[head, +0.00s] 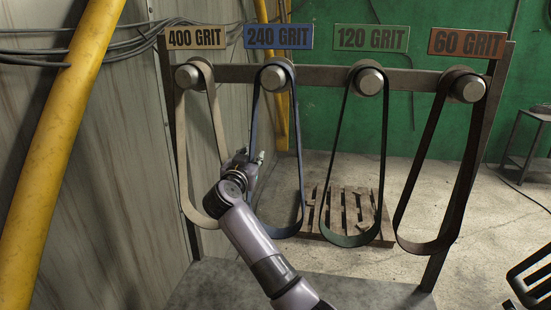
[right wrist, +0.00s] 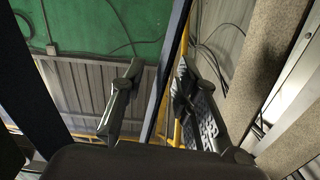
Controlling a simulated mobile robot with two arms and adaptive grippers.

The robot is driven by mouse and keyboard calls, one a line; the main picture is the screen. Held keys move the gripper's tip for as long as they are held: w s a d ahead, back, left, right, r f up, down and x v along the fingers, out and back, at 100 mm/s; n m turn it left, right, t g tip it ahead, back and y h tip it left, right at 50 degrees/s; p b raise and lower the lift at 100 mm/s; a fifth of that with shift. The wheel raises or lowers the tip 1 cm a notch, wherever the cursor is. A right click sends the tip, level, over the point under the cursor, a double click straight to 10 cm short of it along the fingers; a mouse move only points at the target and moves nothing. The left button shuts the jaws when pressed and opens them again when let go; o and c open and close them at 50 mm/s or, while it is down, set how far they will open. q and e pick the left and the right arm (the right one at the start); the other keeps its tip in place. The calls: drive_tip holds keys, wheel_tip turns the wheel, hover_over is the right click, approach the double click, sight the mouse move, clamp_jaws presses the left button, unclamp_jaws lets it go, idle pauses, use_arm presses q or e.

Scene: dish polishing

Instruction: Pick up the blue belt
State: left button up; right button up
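The blue belt (head: 298,140) hangs in a long loop from a metal roller (head: 273,78) under the blue 240 GRIT sign (head: 278,36). My right gripper (head: 251,158) is at the left strand of this belt, about halfway down the loop. In the right wrist view its two fingers (right wrist: 158,108) are spread apart. A narrow blue strip of the belt (right wrist: 164,75), seen nearly edge-on, runs between them in the picture. I see no finger closed on it. My gripper and arm hide part of the left strand. My left gripper is not in view.
A beige belt (head: 215,120) hangs close on the left, a green belt (head: 347,240) and a brown belt (head: 425,247) on the right. The metal rack bar (head: 320,75) runs above. A wooden pallet (head: 348,205) lies behind on the floor. A yellow pipe (head: 55,150) stands at left.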

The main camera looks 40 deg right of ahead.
drive_tip(key=shift+c, duration=0.3)
clamp_jaws()
idle(0.3)
